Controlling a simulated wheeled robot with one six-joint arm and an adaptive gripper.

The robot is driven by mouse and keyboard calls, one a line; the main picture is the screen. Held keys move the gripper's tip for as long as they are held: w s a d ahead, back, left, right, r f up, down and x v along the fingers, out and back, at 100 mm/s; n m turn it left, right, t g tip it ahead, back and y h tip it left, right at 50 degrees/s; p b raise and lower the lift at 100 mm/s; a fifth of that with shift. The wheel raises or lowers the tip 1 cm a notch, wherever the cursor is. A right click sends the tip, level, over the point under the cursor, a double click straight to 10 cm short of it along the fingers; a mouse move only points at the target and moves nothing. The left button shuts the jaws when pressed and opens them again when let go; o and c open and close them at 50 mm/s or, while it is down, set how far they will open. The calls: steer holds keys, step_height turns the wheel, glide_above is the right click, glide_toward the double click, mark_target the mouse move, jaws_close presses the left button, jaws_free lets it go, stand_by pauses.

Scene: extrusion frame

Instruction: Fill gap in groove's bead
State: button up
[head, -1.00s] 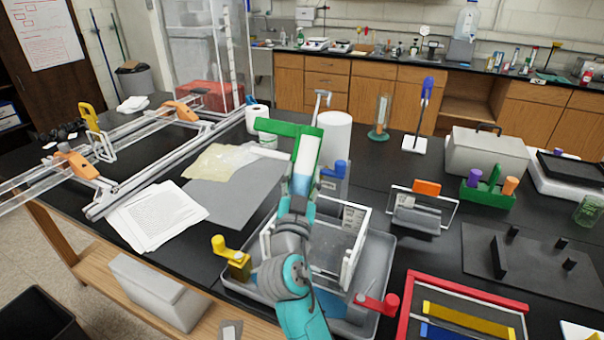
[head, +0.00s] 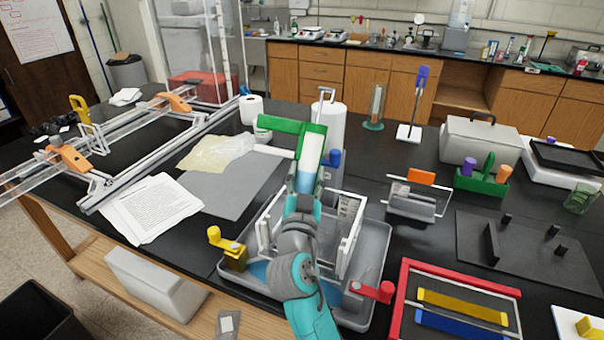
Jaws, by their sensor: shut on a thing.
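My gripper (head: 304,190) points away from me over the grey tray. It is shut on a green-framed tool (head: 280,127) with a white and blue tube, which it holds raised and tilted; a pale nozzle-like part sticks out to the left. The jaws' contact with the tool is mostly hidden by my wrist. A long clear and metal extrusion frame (head: 150,152) lies along the left of the bench, with orange clamps (head: 69,157) on it. I cannot make out a groove, a bead or a gap in it at this size.
A grey tray (head: 378,262) with a clear-walled box sits below my arm, with yellow (head: 228,250) and red handles at its edges. Papers (head: 155,208) and a grey sheet (head: 228,190) lie to the left. A red frame (head: 402,290) and black plate (head: 480,262) are right.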

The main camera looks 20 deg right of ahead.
steer(key=s+d, duration=0.5)
steer(key=d, duration=0.1)
steer(key=shift+s, duration=0.4)
stand_by(1.2)
steer(key=shift+s, duration=0.15)
stand_by(0.5)
steer(key=shift+r, duration=0.2)
step_height(320, 180, up, 9)
steer(key=shift+f, duration=0.15)
stand_by(1.1)
